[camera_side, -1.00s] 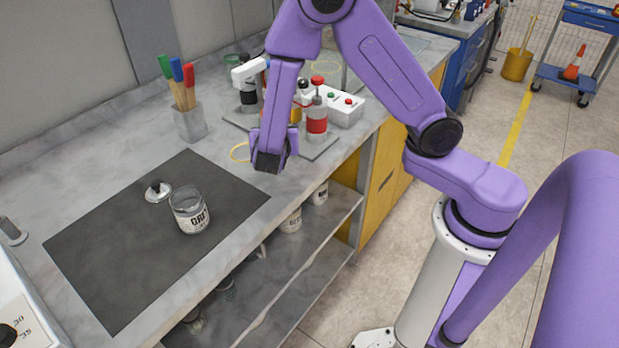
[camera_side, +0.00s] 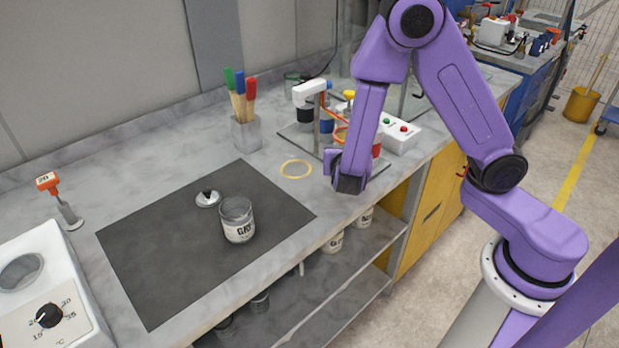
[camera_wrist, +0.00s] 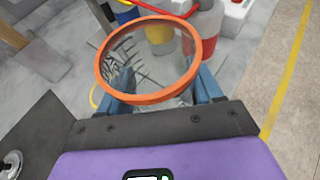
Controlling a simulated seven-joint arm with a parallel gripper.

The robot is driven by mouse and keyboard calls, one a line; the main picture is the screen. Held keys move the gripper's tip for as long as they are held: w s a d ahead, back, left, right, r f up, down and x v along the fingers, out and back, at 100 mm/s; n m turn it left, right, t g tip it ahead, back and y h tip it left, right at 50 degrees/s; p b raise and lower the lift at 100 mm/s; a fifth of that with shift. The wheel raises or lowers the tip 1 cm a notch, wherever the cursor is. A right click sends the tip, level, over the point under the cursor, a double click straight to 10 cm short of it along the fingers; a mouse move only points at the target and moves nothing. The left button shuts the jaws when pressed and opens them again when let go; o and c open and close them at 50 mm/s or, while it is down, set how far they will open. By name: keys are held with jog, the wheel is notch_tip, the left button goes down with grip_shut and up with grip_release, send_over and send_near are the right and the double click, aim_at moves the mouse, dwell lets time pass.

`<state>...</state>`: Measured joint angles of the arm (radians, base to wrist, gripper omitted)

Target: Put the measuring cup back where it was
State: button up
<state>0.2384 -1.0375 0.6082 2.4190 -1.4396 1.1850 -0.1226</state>
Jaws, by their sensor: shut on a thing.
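The measuring cup (camera_wrist: 150,62) is clear, with an orange rim and dark markings on its wall. My gripper (camera_wrist: 165,90) is shut on it, a blue finger on either side below the rim. A thin yellow ring (camera_side: 296,161) lies empty on the counter, left of my gripper. Part of it shows at the cup's left in the wrist view (camera_wrist: 94,96).
A labelled jar (camera_side: 238,228) and a lid (camera_side: 207,198) sit on the dark mat (camera_side: 160,265). A brush holder (camera_side: 246,134) stands behind. A stirrer stand (camera_side: 310,90), bottles and a white button box (camera_side: 401,136) crowd the back right. Counter around the ring is clear.

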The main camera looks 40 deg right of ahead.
jog(key=s+a+r+n+t+y, duration=0.55)
jog(key=a+n+y, duration=0.45)
jog(key=a, duration=0.2)
send_over(273, 205)
jog(key=shift+g, duration=0.45)
jog(key=f, duration=0.8)
jog(key=shift+s+d+f, duration=0.1)
jog(key=shift+s+f, duration=0.1)
jog(key=shift+f, duration=0.15)
jog(key=shift+w+f, duration=0.15)
jog(key=shift+f, duration=1.55)
jog(key=shift+f, duration=0.1)
jog(key=o, duration=1.2)
